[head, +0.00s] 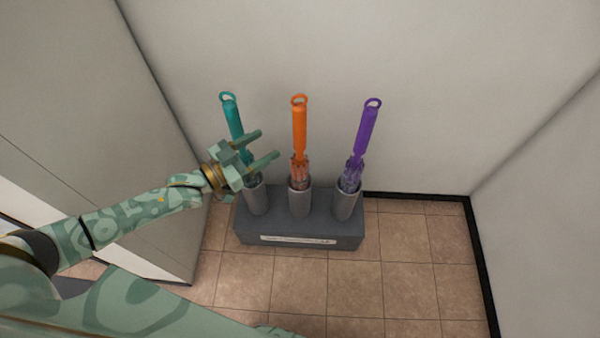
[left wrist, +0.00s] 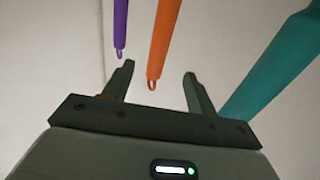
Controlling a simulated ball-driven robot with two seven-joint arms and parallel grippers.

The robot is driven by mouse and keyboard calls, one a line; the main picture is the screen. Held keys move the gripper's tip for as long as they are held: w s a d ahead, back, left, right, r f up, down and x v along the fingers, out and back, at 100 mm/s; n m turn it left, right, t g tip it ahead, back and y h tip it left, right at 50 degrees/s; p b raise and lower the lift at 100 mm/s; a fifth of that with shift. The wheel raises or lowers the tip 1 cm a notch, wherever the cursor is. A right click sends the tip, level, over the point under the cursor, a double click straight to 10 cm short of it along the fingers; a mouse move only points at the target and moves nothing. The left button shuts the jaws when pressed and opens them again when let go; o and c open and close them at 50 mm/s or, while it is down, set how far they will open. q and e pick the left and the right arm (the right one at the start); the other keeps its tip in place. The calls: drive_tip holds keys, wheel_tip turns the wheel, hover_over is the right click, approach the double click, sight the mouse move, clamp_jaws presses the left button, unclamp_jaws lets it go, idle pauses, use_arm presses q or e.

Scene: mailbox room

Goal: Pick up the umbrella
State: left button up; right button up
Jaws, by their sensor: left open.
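Three umbrellas stand upright in a grey holder (head: 300,238) against the wall: a teal umbrella (head: 232,118) at left, an orange umbrella (head: 299,128) in the middle and a purple umbrella (head: 366,130) at right. My left gripper (head: 268,144) is open, in front of the teal umbrella's lower part, with its fingers pointing towards the orange one. In the left wrist view, the orange umbrella (left wrist: 163,40) appears between the open fingers (left wrist: 158,78), the purple umbrella (left wrist: 120,25) to the left, and the teal umbrella (left wrist: 275,65) to the right. No umbrella is visibly gripped. My right gripper is not in view.
A grey panel (head: 90,130) stands close on the left, beside my left arm. Walls enclose the back and right. The tiled floor (head: 410,265) right of and in front of the holder is clear. A pale label (head: 298,240) is on the holder's front.

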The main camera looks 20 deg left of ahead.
sight(304, 126)
use_arm(q)
drive_tip(key=b+x, duration=0.1)
drive_tip(key=x, duration=0.3)
drive_tip(key=f+b+x, duration=0.1)
drive_tip(key=b+x, duration=0.1)
drive_tip(key=x, duration=0.2)
drive_tip(key=b+x, duration=0.2)
drive_tip(key=x, duration=0.3)
drive_tip(key=shift+f, duration=0.25)
drive_tip(key=shift+w+d+r, duration=0.2)
drive_tip(key=shift+r, duration=0.1)
clamp_jaws()
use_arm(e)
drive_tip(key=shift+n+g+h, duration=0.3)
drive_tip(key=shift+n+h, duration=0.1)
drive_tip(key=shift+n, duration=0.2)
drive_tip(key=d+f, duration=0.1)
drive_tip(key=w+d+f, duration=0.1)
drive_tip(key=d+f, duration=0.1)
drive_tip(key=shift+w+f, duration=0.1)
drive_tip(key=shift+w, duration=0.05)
